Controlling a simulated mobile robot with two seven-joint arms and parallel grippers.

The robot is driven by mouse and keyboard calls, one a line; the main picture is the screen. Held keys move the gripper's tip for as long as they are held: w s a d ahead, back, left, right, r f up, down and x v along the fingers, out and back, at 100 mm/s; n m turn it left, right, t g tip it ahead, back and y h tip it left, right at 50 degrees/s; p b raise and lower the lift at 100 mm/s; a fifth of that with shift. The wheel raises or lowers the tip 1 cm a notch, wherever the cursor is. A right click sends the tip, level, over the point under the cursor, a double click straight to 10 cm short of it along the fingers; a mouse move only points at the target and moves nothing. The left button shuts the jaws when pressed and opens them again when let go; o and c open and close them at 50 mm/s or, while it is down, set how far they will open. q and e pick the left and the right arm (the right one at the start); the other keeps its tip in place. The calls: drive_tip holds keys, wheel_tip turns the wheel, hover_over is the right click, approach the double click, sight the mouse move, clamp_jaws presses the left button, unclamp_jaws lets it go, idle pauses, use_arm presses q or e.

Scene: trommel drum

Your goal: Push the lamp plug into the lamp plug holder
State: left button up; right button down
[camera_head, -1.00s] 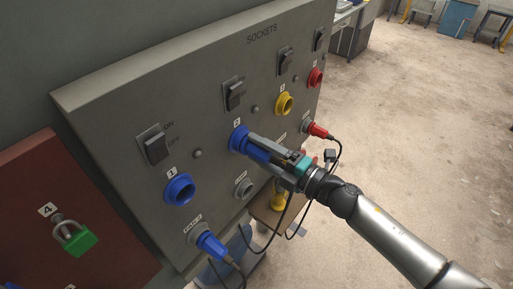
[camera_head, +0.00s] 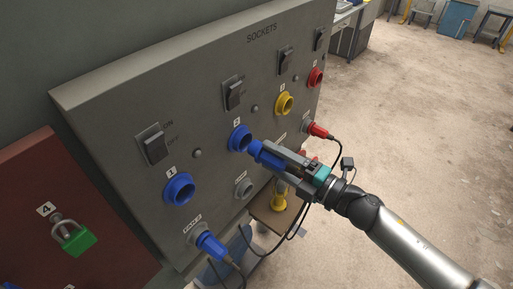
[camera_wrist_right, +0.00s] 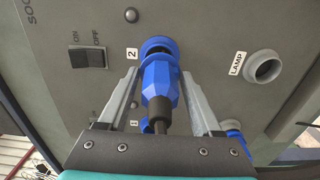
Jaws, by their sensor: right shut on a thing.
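My right gripper (camera_head: 276,158) is shut on a blue plug (camera_head: 265,153). In the right wrist view the plug (camera_wrist_right: 160,82) sits between the two fingers, its dark cable end toward me. Its front end is directly in front of the blue socket 2 (camera_head: 239,138); whether the tip is fully clear of the ring cannot be told. The grey holder (camera_head: 243,188) is below socket 2 on the panel. In the right wrist view this holder (camera_wrist_right: 264,67) is labelled LAMP, stands right of the plug and looks empty. My left gripper is not in view.
The grey SOCKETS panel (camera_head: 190,75) also bears blue socket 1 (camera_head: 179,189), a yellow socket (camera_head: 284,104) and a red socket (camera_head: 316,77). Another blue plug (camera_head: 211,244) and a red plug (camera_head: 319,131) are in lower holders. A green padlock (camera_head: 78,239) hangs at left. Cables hang below my gripper.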

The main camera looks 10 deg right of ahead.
sight(297, 171)
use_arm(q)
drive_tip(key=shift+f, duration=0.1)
use_arm(e)
drive_tip(key=shift+v, duration=1)
drive_tip(key=shift+v, duration=2.5)
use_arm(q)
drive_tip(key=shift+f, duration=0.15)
